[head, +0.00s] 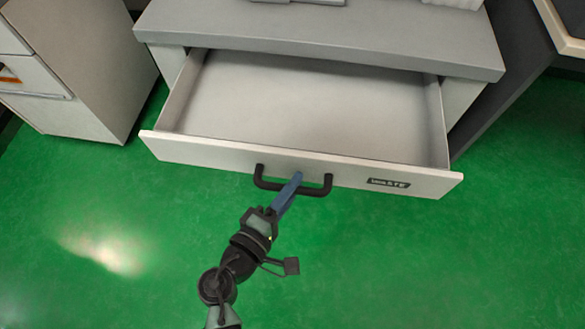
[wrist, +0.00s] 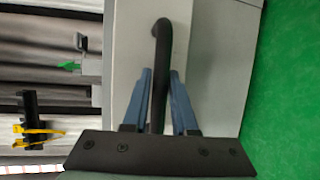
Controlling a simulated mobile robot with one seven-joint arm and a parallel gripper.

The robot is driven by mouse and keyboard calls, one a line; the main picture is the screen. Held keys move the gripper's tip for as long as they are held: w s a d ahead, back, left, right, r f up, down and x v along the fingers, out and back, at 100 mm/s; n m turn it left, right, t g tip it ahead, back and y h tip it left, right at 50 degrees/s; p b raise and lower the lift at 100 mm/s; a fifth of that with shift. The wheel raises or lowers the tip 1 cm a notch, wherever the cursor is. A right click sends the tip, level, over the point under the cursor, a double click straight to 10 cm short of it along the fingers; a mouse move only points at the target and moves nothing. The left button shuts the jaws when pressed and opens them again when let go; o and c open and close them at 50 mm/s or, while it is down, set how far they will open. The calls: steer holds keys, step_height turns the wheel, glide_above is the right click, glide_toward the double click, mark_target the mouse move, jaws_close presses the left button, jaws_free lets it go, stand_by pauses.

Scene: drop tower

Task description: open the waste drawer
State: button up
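The waste drawer (head: 215,152) is pulled well out from under the grey counter, and its interior is bare. Its front panel carries a "WASTE" label (head: 388,183) at the right and a black bar handle (head: 268,184) near the middle. The gripper looks shut on the handle.
A grey counter (head: 320,45) stands above the drawer. A light cabinet (head: 85,75) with drawers is at the left, and a dark unit (head: 520,80) is at the right. The green floor (head: 400,270) in front is clear. The wrist view also shows a yellow item (wrist: 35,130).

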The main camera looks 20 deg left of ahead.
steer(key=o, duration=0.3)
steer(key=shift+o, duration=0.2)
steer(key=p+v, duration=0.2)
steer(key=v, duration=1.1)
steer(key=shift+p, duration=0.35)
steer(key=shift+f, duration=0.1)
